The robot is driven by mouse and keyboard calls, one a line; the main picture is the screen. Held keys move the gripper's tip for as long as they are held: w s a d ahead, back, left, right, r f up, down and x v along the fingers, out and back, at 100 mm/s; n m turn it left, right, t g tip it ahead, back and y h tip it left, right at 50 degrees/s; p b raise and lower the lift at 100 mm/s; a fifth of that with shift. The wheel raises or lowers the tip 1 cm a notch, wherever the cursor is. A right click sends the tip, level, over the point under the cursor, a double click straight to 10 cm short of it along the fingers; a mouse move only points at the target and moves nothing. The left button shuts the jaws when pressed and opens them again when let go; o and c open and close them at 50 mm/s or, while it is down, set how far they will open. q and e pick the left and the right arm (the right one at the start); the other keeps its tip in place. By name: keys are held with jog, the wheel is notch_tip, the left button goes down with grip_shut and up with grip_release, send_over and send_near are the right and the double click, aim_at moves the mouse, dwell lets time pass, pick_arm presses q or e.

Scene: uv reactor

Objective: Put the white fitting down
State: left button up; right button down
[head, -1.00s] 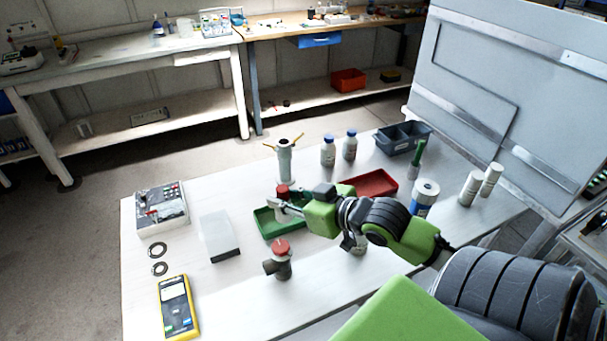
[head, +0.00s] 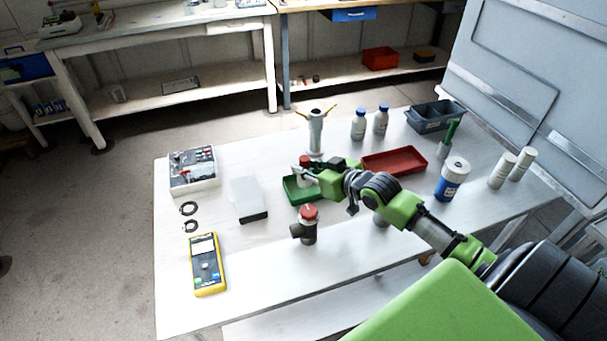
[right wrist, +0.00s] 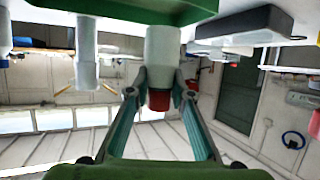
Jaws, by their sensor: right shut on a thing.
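The white fitting (head: 304,174), a pale cylinder with a red cap, is upright at the green tray (head: 291,195) on the white table. My right gripper (head: 300,172) is shut around its upper part, with the arm reaching in from the right. In the right wrist view, which is upside down, the white fitting (right wrist: 163,50) stands between the two fingers (right wrist: 160,90), red cap toward the picture's bottom. Its base end overlaps the green tray (right wrist: 130,8); I cannot tell whether it touches the tray floor. My left gripper is not in view.
A dark fitting with a red cap (head: 306,228) stands in front of the green tray.

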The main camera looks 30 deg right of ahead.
jog(key=shift+w+d+f, duration=0.2)
jog(key=shift+w+f, duration=0.55)
jog(key=shift+f, duration=0.1)
jog(key=shift+s+f, duration=0.1)
jog(key=shift+f, duration=1.45)
jog(key=c, duration=1.6)
grip_release()
jog(key=shift+a, duration=0.1)
jog(key=shift+c, duration=0.2)
jog(key=v, duration=1.2)
jog(key=shift+b, duration=0.3)
jog(key=shift+r, duration=0.1)
